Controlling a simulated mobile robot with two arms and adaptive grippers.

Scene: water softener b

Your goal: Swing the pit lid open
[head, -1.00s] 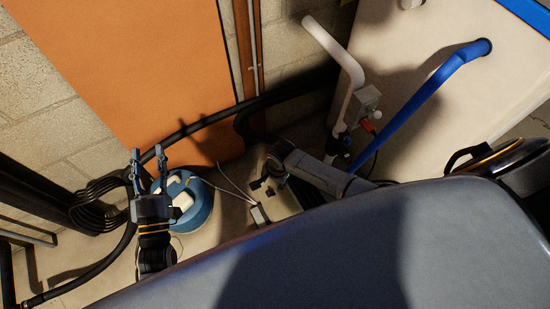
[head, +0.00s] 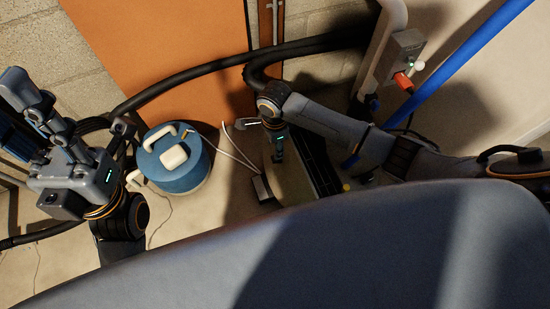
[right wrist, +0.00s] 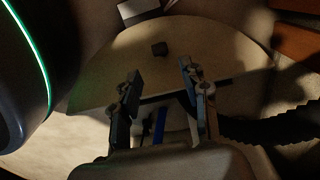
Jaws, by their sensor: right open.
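My left gripper (head: 70,110) is open and empty at the left.
A blue round container (head: 180,175) with white parts stands on the floor between my grippers. Thick black hoses (head: 200,75) run along the orange panel (head: 160,40). A blue pipe (head: 450,65) and a red-handled valve (head: 403,82) are at the right.

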